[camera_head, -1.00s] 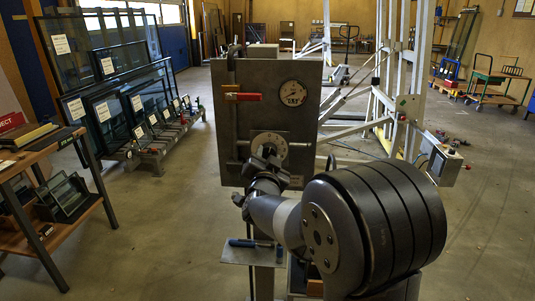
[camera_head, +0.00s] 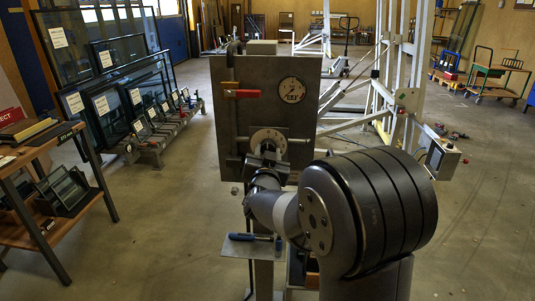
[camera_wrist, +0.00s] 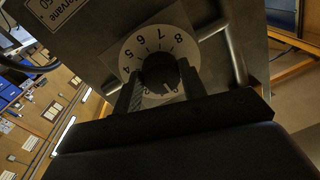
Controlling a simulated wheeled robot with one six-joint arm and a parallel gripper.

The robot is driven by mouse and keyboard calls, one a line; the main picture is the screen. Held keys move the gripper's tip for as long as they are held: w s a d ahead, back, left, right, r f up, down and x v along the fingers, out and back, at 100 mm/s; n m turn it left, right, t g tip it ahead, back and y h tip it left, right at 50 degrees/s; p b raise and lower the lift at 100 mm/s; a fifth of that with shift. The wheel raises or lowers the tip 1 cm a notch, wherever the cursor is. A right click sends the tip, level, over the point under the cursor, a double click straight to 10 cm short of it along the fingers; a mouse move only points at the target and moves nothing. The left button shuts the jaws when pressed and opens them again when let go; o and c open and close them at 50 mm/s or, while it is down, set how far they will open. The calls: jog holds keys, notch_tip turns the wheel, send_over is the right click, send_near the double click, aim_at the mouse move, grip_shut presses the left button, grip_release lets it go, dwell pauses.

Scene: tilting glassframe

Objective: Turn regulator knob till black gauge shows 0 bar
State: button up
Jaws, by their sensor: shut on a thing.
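The regulator knob (camera_wrist: 160,70) is dark and round. It sits on a pale dial (camera_wrist: 130,54) with black numbers, which look turned over in the wrist view. My gripper (camera_wrist: 159,88) has one finger on each side of the knob and is shut on it. In the head view the dial (camera_head: 268,140) shows low on a grey panel (camera_head: 236,115), and my wrist hides the knob. The gauge (camera_head: 291,90), with a pale face and dark rim, sits upper right on the panel. Its needle is too small to read.
A red-handled valve (camera_head: 241,94) is left of the gauge. A metal bar (camera_wrist: 236,55) runs beside the dial. A shelf (camera_head: 119,293) holding a blue-handled tool (camera_head: 250,237) is below my wrist.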

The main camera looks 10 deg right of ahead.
jog(key=shift+f, duration=0.1)
jog(key=o, duration=1)
jog(key=shift+c, duration=0.2)
jog(key=v, duration=1)
jog(key=shift+s, duration=0.45)
jog(key=x, duration=1.1)
jog(key=shift+a, duration=0.15)
